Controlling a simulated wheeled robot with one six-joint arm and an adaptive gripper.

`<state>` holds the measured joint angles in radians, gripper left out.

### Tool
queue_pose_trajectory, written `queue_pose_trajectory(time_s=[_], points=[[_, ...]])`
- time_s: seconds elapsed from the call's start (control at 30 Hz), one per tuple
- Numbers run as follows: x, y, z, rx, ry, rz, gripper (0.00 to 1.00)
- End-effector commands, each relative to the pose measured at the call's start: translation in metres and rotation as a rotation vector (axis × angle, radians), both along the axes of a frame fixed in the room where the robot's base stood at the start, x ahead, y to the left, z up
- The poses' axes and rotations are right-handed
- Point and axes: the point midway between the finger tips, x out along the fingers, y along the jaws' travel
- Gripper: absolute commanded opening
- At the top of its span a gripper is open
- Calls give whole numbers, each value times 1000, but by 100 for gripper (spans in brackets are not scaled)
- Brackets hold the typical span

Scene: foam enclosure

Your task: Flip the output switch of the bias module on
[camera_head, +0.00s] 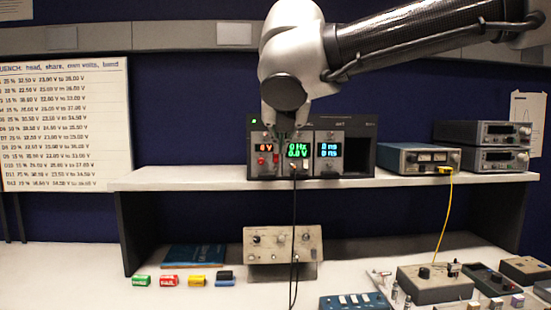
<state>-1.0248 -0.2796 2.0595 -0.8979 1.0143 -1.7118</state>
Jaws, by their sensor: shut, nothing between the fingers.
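A dark rack (368,128) of modules stands on the white shelf. Its left module (263,168) has a red display reading about "6 V" and small red controls below, and may be the bias module; labels are too small to read. The middle module (298,166) has a green display with "0 Hz" and "0.0 V", and the right module (329,165) a blue display. The switch's position cannot be made out. My gripper (283,136) is shut and empty, pointing down at the upper front of the rack, between the left and middle modules. Contact cannot be told.
Two black cables (294,230) hang from the middle module over the shelf edge. A teal instrument (419,158) with a yellow cable (446,212) stands right on the shelf. A beige panel box (283,245) stands below; small boxes crowd the bench's right.

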Motion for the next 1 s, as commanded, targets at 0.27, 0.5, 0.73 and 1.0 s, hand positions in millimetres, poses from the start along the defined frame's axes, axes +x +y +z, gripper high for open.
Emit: queue_pose_trajectory(time_s=[0.27,0.5,0.73,1.0], points=[[0,0,-1,-40,2,32,0],[3,-1,-3,-39,3,30,0],[30,-2,-25,-40,4,25,0],[75,-2,-62,-40,5,26,0]])
